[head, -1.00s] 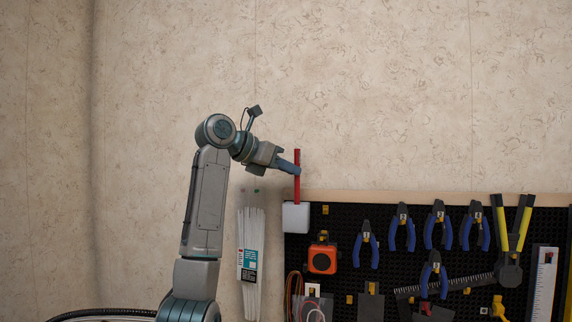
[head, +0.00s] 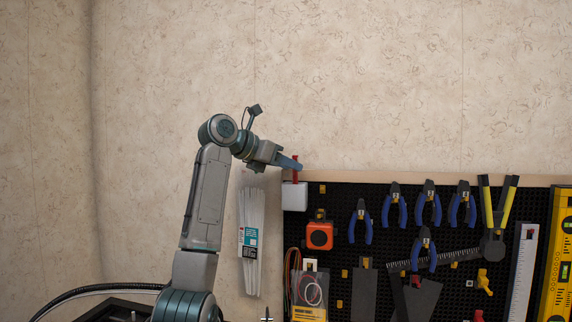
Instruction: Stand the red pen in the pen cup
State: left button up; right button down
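The red pen (head: 295,176) is upright in the head view. Its lower part is hidden inside the white pen cup (head: 294,197), which hangs at the pegboard's top left corner. My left gripper (head: 298,165) is at the pen's upper end, just above the cup, and only a little of the pen shows above its fingers. The fingers overlap from this side, so I cannot tell whether they still grip the pen. My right gripper is not in view.
The black pegboard (head: 336,212) holds an orange tape measure (head: 319,236) below the cup, several blue-handled pliers to the right and a yellow level (head: 558,250) at the far right. White cable ties (head: 251,215) hang left of the board. The wall above is clear.

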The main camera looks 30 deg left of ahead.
pick_arm(q)
jog(key=b+v, duration=0.4)
jog(key=v, duration=0.6)
jog(key=shift+s+a+b, duration=0.2)
jog(key=shift+s+b, duration=0.1)
jog(key=shift+s, duration=0.05)
jog(key=shift+r, duration=0.1)
dwell(0.5)
